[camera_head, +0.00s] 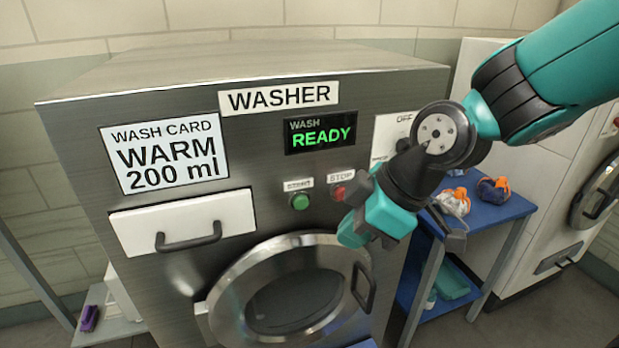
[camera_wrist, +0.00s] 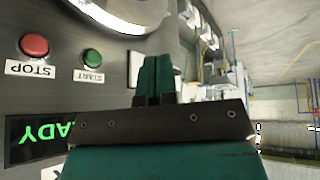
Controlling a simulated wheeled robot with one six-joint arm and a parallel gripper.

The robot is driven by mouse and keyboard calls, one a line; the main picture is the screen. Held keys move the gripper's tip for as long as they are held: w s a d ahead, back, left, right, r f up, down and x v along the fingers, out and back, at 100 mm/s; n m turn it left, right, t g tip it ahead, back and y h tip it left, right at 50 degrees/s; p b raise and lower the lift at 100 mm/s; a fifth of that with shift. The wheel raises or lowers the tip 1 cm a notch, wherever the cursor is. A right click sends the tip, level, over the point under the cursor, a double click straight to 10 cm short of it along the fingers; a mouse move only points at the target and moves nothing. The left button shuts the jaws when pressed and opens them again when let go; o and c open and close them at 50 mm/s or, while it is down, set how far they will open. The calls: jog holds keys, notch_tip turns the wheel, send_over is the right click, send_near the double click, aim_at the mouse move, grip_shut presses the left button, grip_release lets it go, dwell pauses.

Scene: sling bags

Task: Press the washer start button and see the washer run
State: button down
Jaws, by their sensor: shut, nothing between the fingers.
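The washer (camera_head: 80,140) has a brushed metal front. Its green START button (camera_head: 300,201) sits left of the red STOP button (camera_head: 340,192); the START button also shows in the wrist view (camera_wrist: 91,58), with the STOP button (camera_wrist: 34,46) to its left. The display (camera_head: 320,133) reads "WASH READY" in green. My gripper (camera_head: 352,230) is shut and empty, in front of the panel, right of and below the START button in the head view. In the wrist view its teal fingers (camera_wrist: 155,75) lie together, right of the START button, apart from it in the picture.
The white drawer (camera_head: 130,235) appears closed. The round washer door (camera_head: 240,275) is below the buttons. A wash card (camera_head: 165,152) reads "WARM 200 ml". A blue table (camera_head: 508,208) with bundled items (camera_head: 494,190) stands at right, before another white machine (camera_head: 560,220).

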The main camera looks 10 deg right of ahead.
aim_at(301, 203)
jog(key=w+d+r+n+t+p, duration=0.1)
jog(key=w+r+n+t+p, duration=0.1)
jog(key=w, duration=0.4)
jog(key=n+p, duration=0.1)
jog(key=n, duration=0.1)
jog(key=shift+w+d+n+p, duration=0.3)
jog(key=shift+w+d+p, duration=0.05)
jog(key=shift+p, duration=0.05)
jog(key=shift+w+a+f+p, duration=0.8)
jog(key=shift+w+f+p, duration=0.05)
jog(key=shift+w+f, duration=0.5)
jog(key=shift+w+a+f+p, duration=0.85)
jog(key=shift+w+f, duration=0.4)
jog(key=shift+w, duration=0.15)
jog(key=shift+w+a+f+p, duration=0.75)
jog(key=shift+w+f+p, duration=0.1)
jog(key=shift+w+f, duration=0.5)
